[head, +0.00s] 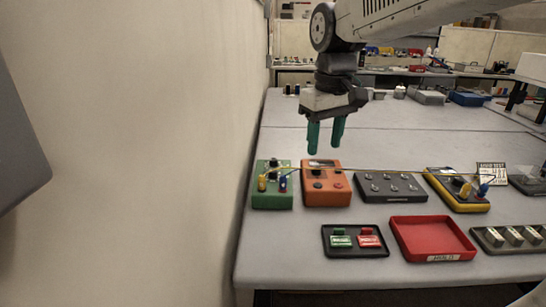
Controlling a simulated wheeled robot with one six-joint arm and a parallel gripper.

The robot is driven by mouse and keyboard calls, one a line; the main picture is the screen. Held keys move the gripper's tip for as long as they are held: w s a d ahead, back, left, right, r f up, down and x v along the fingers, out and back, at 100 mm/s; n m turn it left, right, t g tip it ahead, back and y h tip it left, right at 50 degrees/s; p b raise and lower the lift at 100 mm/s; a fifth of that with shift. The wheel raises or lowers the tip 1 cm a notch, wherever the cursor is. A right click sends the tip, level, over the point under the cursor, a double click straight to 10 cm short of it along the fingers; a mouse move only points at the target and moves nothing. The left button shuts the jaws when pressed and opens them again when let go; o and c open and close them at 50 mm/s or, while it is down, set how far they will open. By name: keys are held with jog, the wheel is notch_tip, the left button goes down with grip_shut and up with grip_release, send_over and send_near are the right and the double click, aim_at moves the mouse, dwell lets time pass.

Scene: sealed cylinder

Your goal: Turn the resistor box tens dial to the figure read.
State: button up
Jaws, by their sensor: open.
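A dark grey box (391,187) with several small knobs lies on the grey table and looks like the resistor box. Its markings and dial settings are too small to read. My gripper (325,146) hangs with its teal fingers pointing down, apart and empty. It appears above and behind the orange meter (326,184), left of the dark box, and touches nothing. A yellow multimeter (457,189) lies to the right, its display unreadable from here. A small printed card (491,173) stands behind it.
A green box (272,187) with terminals sits at the left; a thin yellow lead runs from it over the boxes to the multimeter.

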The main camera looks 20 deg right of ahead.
jog(key=w+a+f+n, duration=0.1)
jog(key=w+f+n, duration=0.15)
jog(key=w, duration=1.25)
send_over(274, 159)
jog(key=shift+n+g, duration=0.4)
jog(key=shift+n, duration=0.05)
jog(key=f, duration=0.8)
jog(key=shift+s, duration=0.25)
jog(key=shift+w+f, duration=0.1)
jog(key=shift+f, duration=0.2)
notch_tip(274, 159, down, 7)
jog(key=shift+f, duration=0.2)
jog(key=c, duration=1)
